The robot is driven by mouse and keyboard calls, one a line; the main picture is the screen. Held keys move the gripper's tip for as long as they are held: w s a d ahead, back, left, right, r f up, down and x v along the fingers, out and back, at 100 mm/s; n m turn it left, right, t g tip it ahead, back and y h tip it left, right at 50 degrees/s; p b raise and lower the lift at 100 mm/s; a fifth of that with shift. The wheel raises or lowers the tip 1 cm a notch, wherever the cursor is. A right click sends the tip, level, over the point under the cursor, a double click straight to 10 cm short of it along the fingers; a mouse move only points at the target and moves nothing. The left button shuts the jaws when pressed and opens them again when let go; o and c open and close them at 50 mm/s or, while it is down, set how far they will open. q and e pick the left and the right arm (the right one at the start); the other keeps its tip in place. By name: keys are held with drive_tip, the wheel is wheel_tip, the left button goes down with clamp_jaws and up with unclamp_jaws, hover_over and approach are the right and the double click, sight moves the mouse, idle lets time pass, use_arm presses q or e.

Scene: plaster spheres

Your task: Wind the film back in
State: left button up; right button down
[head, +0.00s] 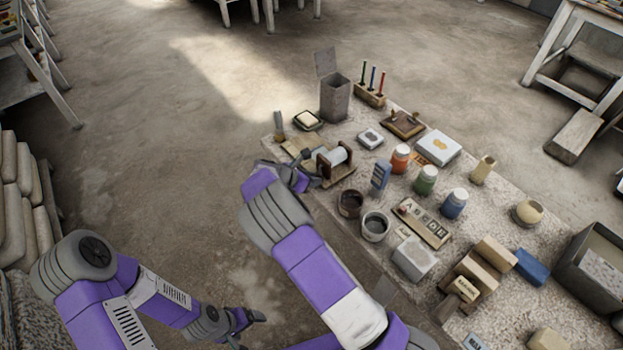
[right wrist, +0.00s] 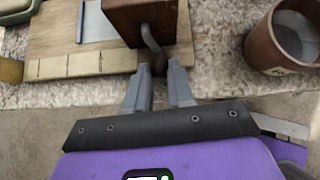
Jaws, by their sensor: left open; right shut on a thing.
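A wooden winder (head: 335,165) with a pale roll of film (head: 333,157) stands near the table's left edge. Its brown end block shows in the right wrist view (right wrist: 140,18). A bent metal crank (right wrist: 150,38) comes off the block and ends in a dark knob (right wrist: 159,66). My right gripper (head: 302,178) is shut on the knob, one finger on each side, as the right wrist view shows (right wrist: 159,78). A pale translucent film strip (right wrist: 100,20) lies on the board left of the block. My left gripper (head: 256,317) is open and empty, low beside the table.
A brown cup (head: 350,204) and a grey cup (head: 375,226) stand close to the right of my right gripper. Open floor (head: 150,170) lies left.

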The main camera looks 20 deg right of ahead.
idle(0.4)
drive_tip(key=c, duration=1.3)
unclamp_jaws()
drive_tip(key=p+v, duration=0.1)
drive_tip(key=v, duration=0.6)
drive_tip(key=shift+s+a+r, duration=0.15)
drive_tip(key=shift+r, duration=0.1)
drive_tip(key=shift+c, duration=0.2)
